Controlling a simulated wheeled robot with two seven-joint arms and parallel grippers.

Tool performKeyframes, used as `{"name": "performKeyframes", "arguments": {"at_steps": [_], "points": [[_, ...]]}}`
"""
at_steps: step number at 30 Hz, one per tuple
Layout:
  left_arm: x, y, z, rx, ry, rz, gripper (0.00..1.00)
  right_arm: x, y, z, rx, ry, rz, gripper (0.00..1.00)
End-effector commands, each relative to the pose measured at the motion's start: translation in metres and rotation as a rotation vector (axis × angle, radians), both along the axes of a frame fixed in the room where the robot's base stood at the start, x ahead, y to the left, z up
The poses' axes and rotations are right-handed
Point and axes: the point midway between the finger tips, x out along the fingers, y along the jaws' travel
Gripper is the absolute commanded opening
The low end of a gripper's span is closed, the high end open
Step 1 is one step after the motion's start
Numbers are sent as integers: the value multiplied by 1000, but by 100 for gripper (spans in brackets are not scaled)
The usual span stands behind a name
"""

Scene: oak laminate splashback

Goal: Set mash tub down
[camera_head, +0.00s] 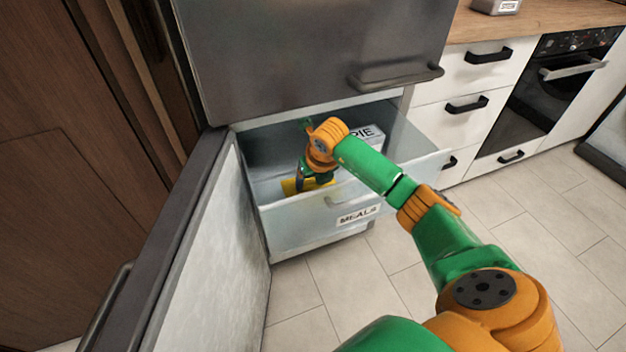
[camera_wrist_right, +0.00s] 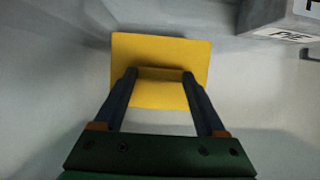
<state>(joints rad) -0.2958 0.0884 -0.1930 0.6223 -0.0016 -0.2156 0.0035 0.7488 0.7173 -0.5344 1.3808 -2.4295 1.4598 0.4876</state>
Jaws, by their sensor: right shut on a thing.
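The mash tub is a yellow box (camera_head: 292,187) low inside the open freezer drawer (camera_head: 300,232), partly hidden by my right gripper and the drawer front. In the right wrist view the yellow tub (camera_wrist_right: 160,55) lies between the two dark fingers of my right gripper (camera_wrist_right: 160,78), which is shut on it. The right arm reaches over the drawer front from the lower right. I cannot tell whether the tub touches the drawer floor. My left gripper is in neither view.
A box labelled PIE (camera_head: 372,138) stands in the drawer to the right, apart from the tub; it also shows in the wrist view (camera_wrist_right: 280,18). The drawer front bears a MEALS label (camera_head: 358,214). The open lower door (camera_head: 205,260) stands at the left, the closed upper door (camera_head: 300,60) above.

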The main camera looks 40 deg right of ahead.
Motion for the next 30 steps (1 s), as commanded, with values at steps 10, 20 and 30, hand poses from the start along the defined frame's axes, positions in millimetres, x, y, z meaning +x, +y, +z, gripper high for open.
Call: {"name": "performKeyframes", "arguments": {"at_steps": [10, 20, 30], "points": [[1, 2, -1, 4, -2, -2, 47, 0, 0, 0, 0, -1, 0, 100], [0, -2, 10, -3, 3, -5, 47, -10, 2, 31, -3, -4, 2, 100], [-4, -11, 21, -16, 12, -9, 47, -40, 10, 105, 0, -4, 0, 100]]}}
